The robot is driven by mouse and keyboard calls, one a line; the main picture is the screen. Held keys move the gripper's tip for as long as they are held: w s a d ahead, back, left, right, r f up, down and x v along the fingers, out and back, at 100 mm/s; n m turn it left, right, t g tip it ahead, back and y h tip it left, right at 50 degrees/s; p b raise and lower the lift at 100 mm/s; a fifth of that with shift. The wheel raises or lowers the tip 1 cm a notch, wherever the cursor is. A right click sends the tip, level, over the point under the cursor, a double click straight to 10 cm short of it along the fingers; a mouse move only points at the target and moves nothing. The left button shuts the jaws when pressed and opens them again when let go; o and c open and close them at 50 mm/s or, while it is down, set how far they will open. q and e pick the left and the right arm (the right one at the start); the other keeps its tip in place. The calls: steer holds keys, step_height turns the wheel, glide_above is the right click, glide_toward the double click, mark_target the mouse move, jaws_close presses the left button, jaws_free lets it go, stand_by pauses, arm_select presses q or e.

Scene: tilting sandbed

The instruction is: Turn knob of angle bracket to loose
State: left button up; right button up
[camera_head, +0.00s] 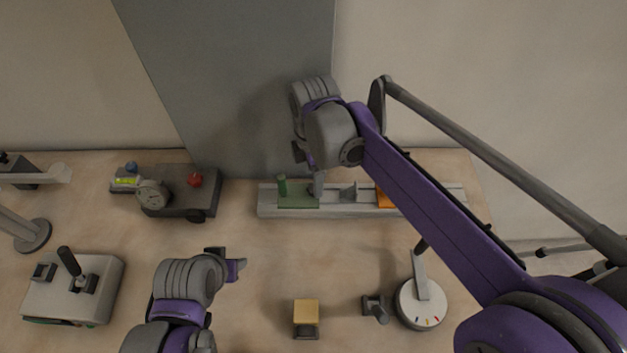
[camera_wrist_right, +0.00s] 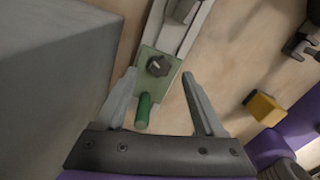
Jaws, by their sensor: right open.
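A green plate with a dark knob (camera_wrist_right: 158,66) and an upright green handle (camera_wrist_right: 143,110) sits on the long grey rail (camera_wrist_right: 180,30); I take it as the angle bracket, though no label shows. In the head view the green plate (camera_head: 298,202) is at the rail's left end, with the green handle (camera_head: 282,185) standing on it. My right gripper (camera_head: 309,172) is over the plate. In the wrist view its two fingers (camera_wrist_right: 158,76) are apart, with the knob and handle seen between them, nothing held. My left gripper (camera_head: 230,262) is low, left of centre; its jaws are unclear.
An orange block (camera_head: 384,198) is on the rail. A round dial (camera_head: 421,304) with coloured marks, a small yellow block (camera_head: 306,309), a joystick box (camera_head: 75,288) and a dark box (camera_head: 180,192) with a gauge and red knob stand around. The table between them is clear.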

arm_select(q)
steer(key=shift+r+p, duration=0.35)
steer(key=shift+r, duration=0.1)
arm_select(e)
step_height(320, 180, up, 8)
steer(key=shift+s+f, duration=0.1)
steer(key=shift+f, duration=0.1)
